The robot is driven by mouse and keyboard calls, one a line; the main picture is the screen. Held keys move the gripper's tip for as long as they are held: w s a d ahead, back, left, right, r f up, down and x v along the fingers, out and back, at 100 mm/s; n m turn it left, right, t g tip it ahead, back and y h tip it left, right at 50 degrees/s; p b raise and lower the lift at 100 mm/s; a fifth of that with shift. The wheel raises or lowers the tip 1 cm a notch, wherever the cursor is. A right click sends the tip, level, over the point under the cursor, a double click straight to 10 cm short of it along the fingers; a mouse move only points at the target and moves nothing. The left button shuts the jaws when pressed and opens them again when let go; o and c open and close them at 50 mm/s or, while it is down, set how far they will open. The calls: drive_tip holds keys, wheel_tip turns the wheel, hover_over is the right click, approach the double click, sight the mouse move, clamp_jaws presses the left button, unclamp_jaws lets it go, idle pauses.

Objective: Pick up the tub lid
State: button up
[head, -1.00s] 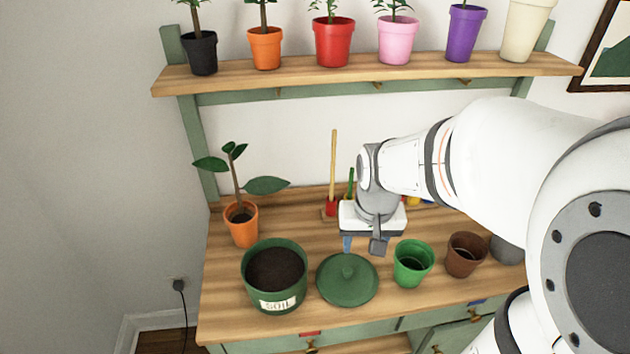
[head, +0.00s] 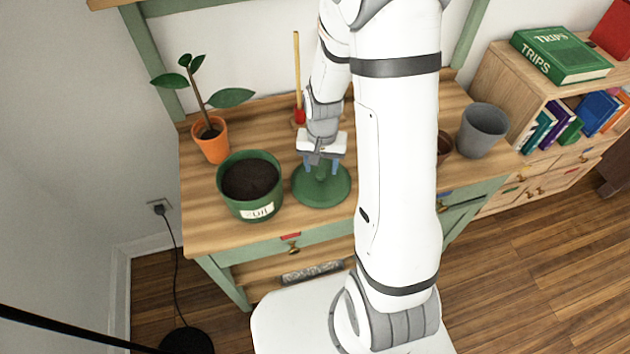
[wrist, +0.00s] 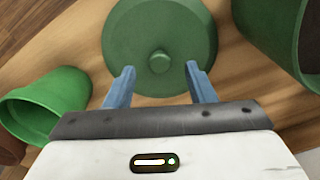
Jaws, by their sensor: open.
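The tub lid (head: 322,190) is a round dark green disc with a small knob, lying flat on the wooden bench. In the wrist view the lid (wrist: 190,45) is at the top centre, its knob (wrist: 159,62) facing me. My gripper (head: 322,168) is open above the lid. In the wrist view its two blue fingers (wrist: 160,80) stand apart, with the knob between and a little beyond their tips. I cannot tell whether the fingers touch the lid. The green soil tub (head: 250,185) stands open just left of the lid, full of dark soil.
A green pot (wrist: 45,105) lies near the lid in the wrist view. A brown pot (head: 445,147) and a grey pot (head: 482,130) stand to the right. An orange pot with a plant (head: 211,140) stands back left. The bench's front edge is close to the lid.

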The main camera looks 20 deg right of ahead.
sight(321, 174)
drive_tip(key=shift+f, duration=1.5)
clamp_jaws()
